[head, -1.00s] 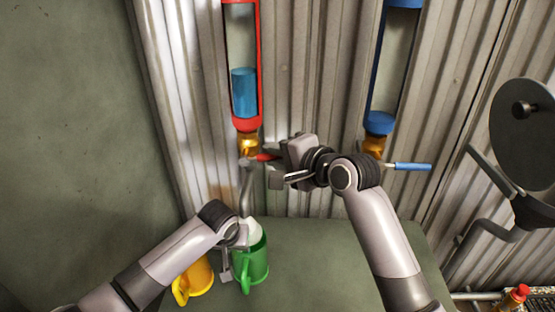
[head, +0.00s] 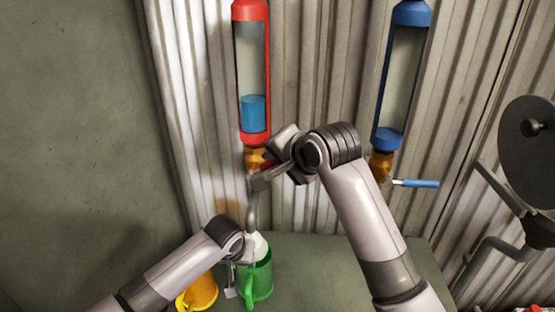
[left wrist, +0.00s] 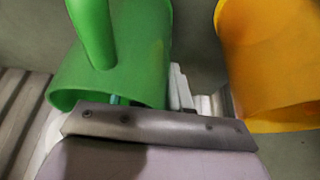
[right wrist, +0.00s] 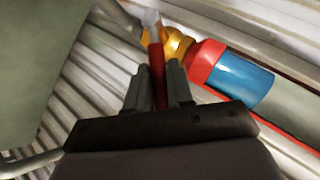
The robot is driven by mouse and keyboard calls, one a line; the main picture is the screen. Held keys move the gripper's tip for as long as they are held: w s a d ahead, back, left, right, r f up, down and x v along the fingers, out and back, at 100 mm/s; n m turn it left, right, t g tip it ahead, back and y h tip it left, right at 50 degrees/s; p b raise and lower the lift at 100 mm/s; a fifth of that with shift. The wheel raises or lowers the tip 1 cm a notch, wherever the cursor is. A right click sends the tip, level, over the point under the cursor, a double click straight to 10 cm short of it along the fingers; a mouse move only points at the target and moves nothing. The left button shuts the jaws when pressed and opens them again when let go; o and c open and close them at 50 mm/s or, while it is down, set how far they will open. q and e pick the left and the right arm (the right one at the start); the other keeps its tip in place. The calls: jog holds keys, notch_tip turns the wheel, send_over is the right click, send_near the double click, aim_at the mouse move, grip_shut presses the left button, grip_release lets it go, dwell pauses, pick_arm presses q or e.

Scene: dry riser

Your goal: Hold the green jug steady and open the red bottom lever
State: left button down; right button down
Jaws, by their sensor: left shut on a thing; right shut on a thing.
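The green jug (head: 262,280) stands on the green-grey surface under a grey spout (head: 252,212). My left gripper (head: 242,262) is shut on the jug; in the left wrist view the jug (left wrist: 145,50) hides part of the fingers. The red bottom lever (right wrist: 157,72) lies between the fingers of my right gripper (right wrist: 160,88), which is shut on it. In the head view the right gripper (head: 272,172) mostly covers the lever, below the brass valve (head: 254,158). Above it, the red-framed tube (head: 252,138) holds blue liquid (head: 253,113) in its lower part.
A yellow jug (head: 200,292) stands close left of the green one. A blue-framed tube (head: 388,138) with a blue lever (head: 415,183) is on the corrugated wall to the right. A dark round disc on pipes (head: 530,140) is at the far right.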

jog(key=shift+a, duration=0.1)
jog(key=c, duration=1.1)
grip_release()
jog(key=shift+s+r, duration=0.1)
jog(key=v, duration=1.2)
